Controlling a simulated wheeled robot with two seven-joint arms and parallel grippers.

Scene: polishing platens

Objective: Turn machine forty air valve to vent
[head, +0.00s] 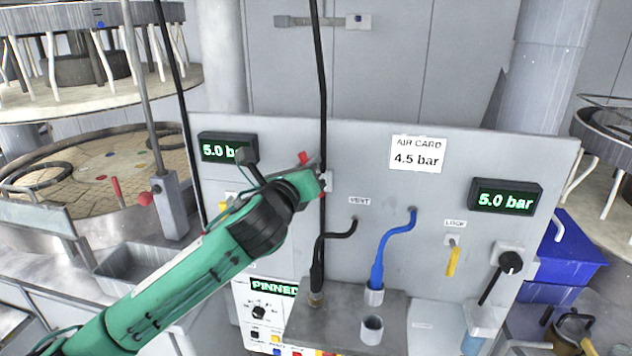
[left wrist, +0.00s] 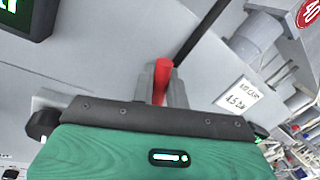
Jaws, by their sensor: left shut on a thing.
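A red valve lever (head: 304,158) stands on the upright grey panel (head: 370,150), left of the air card. In the left wrist view the red lever (left wrist: 160,82) sits between the grey fingers of my left gripper (left wrist: 162,90). My left gripper (head: 316,177) reaches the panel from the left and is shut on this lever. The fingers hide the lower part of the lever and the valve body. A VENT label (head: 359,202) is lower right of the gripper, above a black hose. My right gripper is not in view.
Two displays read 5.0 bar, one left (head: 228,147) and one right (head: 506,196). The air card (head: 417,154) reads 4.5 bar. A black hose (head: 336,235), a blue hose (head: 380,258) and a yellow lever (head: 453,261) are below. A dark vertical cable passes close to my gripper.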

